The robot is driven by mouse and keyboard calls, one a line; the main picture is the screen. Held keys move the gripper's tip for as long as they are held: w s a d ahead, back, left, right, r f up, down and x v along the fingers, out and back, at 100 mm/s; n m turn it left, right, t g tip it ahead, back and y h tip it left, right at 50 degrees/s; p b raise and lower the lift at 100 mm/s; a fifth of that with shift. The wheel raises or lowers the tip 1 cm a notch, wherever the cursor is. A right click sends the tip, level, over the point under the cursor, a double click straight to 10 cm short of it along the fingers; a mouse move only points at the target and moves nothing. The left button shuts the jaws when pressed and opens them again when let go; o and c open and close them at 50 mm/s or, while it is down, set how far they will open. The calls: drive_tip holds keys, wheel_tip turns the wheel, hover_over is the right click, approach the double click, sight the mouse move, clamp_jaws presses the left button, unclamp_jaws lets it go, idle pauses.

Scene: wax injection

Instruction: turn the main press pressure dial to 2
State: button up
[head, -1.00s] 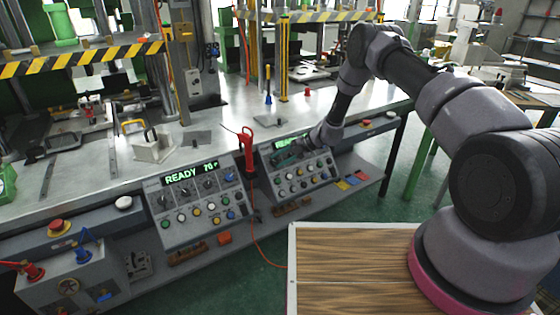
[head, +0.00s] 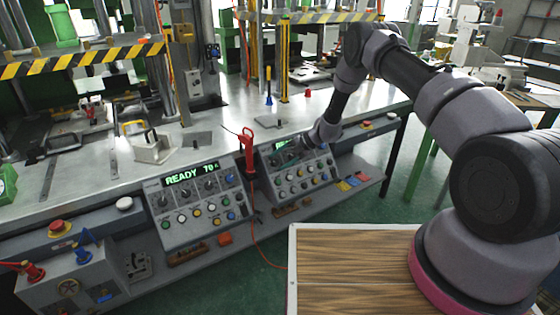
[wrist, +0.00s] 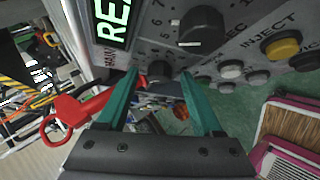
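The right control panel (head: 300,177) has a lit green display and rows of knobs and coloured buttons. My gripper (head: 286,157) is at the upper left of this panel and partly covers its display and top knobs. In the wrist view, my gripper's two teal fingers (wrist: 159,74) are open. A dark dial (wrist: 160,71) shows between their tips, with gaps on both sides. I cannot tell its setting or read its label. Another black dial (wrist: 203,25), with a white pointer mark and numbers beside it, is above and to the right. The left panel (head: 200,195) reads READY 70.
A red handheld tool (head: 248,152) with a cord stands between the panels; its red handle (wrist: 65,115) is left of the fingers in the wrist view. Yellow and white buttons (wrist: 281,46) lie to the right. A wood-topped surface (head: 350,265) is in front.

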drive_tip(key=v, duration=1)
drive_tip(key=shift+d+r, duration=0.25)
drive_tip(key=s+d+r+n+t+h, duration=0.1)
drive_tip(key=s+d+r+n, duration=0.4)
drive_tip(key=r, duration=0.6)
drive_tip(key=s+d+r+n+h, duration=0.1)
drive_tip(key=s+r+n, duration=0.1)
drive_tip(key=r+n, duration=0.75)
drive_tip(key=s+d+r+n+t+h, duration=0.1)
drive_tip(key=s+d+r+n, duration=0.2)
drive_tip(key=r, duration=1.1)
drive_tip(key=s+d+r+n+t+h, duration=0.1)
drive_tip(key=s+d+r+n, duration=0.2)
drive_tip(key=s+n, duration=0.3)
drive_tip(key=s+d+r+n+t+h, duration=0.2)
drive_tip(key=s+d+r+n, duration=0.2)
drive_tip(key=s, duration=0.8)
drive_tip(key=s+d+r+n+t+h, duration=0.2)
drive_tip(key=s+d+r+n, duration=0.2)
drive_tip(key=s+n, duration=0.4)
drive_tip(key=shift+s+r, duration=0.2)
drive_tip(key=shift+s, duration=0.45)
drive_tip(key=shift+n, duration=0.25)
